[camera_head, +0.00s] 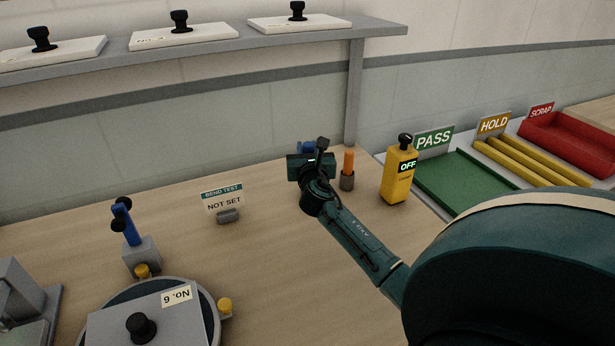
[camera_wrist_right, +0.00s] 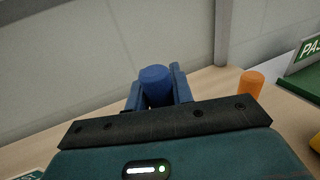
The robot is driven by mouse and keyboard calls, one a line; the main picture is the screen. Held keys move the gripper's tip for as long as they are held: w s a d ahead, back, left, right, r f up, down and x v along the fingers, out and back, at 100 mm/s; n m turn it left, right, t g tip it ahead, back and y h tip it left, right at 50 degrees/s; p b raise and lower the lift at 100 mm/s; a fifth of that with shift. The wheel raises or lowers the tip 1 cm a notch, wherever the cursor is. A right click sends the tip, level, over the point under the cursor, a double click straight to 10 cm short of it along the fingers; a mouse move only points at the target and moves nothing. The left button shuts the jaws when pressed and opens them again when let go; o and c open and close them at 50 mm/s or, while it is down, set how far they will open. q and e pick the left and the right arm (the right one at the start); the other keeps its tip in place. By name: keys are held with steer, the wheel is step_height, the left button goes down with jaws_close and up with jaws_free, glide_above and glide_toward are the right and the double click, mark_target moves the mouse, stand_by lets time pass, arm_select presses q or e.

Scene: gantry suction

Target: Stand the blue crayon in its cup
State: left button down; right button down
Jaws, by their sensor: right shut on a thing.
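My right gripper (camera_head: 312,160) is over the back of the table, with its arm coming in from the right. In the right wrist view its fingers (camera_wrist_right: 157,84) are shut on the blue crayon (camera_wrist_right: 154,74), whose rounded end shows between them. In the head view only a small blue part of the crayon (camera_head: 306,147) shows behind the gripper. The crayon's lower end and any cup under it are hidden, so I cannot tell whether it touches one. My left gripper is not in view.
An orange crayon (camera_head: 348,161) stands in a dark cup (camera_head: 347,181) just right of my gripper. A yellow device reading OFF (camera_head: 397,176) stands further right, before the green PASS tray (camera_head: 466,186). A BEND TEST sign (camera_head: 222,198) stands left. The shelf post (camera_head: 354,95) rises behind.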

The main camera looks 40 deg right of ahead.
steer(key=shift+f+b, duration=0.8)
steer(key=shift+f, duration=1.75)
steer(key=shift+f, duration=0.1)
steer(key=c, duration=1.2)
jaws_free()
steer(key=shift+r, duration=0.2)
steer(key=v, duration=1.2)
steer(key=shift+s, duration=0.1)
steer(key=shift+f, duration=0.1)
